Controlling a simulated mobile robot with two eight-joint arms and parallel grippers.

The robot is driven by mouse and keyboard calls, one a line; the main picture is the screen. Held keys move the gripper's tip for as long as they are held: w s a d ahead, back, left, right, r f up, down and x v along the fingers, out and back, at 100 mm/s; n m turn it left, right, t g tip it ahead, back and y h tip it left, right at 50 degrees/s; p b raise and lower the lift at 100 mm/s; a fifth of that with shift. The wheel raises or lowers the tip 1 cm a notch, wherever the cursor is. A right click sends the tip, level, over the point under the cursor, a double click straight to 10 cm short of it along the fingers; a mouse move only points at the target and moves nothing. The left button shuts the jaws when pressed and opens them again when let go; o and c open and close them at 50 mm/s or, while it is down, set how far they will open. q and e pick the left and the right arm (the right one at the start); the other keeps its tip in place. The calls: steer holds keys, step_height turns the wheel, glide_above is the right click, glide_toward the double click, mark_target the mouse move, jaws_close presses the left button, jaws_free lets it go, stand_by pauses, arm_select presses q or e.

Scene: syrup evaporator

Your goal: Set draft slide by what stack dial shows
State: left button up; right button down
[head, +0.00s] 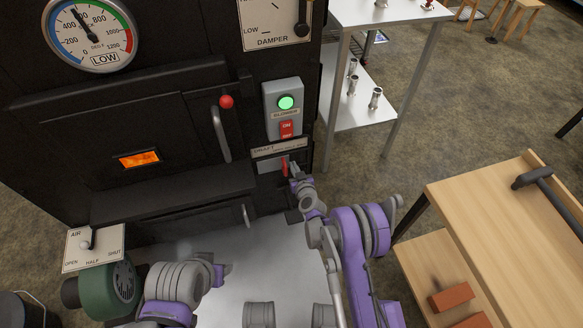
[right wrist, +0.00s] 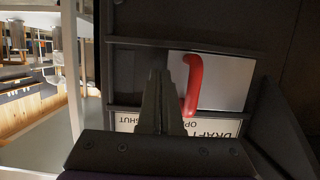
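The stack dial (head: 90,33) is at the top left of the head view, with a LOW plate (head: 104,58) on its face. Its needle points up and slightly left, near where the blue band meets the green. The draft slide's red handle (head: 285,167) sits below the DRAFT label (head: 280,148). In the right wrist view the red handle (right wrist: 193,85) stands at the left edge of a bare metal plate (right wrist: 230,82); the label (right wrist: 190,124) is upside down, partly hidden. My right gripper (right wrist: 160,75) has its fingers together, beside the handle on the SHUT side, apparently holding nothing.
A blower switch box (head: 285,108) with a lit green lamp is above the slide. A damper panel (head: 275,22) is higher; an AIR lever panel (head: 94,248) is at lower left. A wooden bench (head: 490,205) with a hammer stands right. A steel shelf (head: 360,108) stands behind.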

steer(key=shift+w+d+r, duration=0.1)
steer(key=shift+d, duration=0.05)
steer(key=f+p+v, duration=0.1)
steer(key=p+v, duration=0.2)
steer(key=v, duration=0.6)
steer(key=shift+s, duration=0.25)
steer(key=shift+r, duration=0.1)
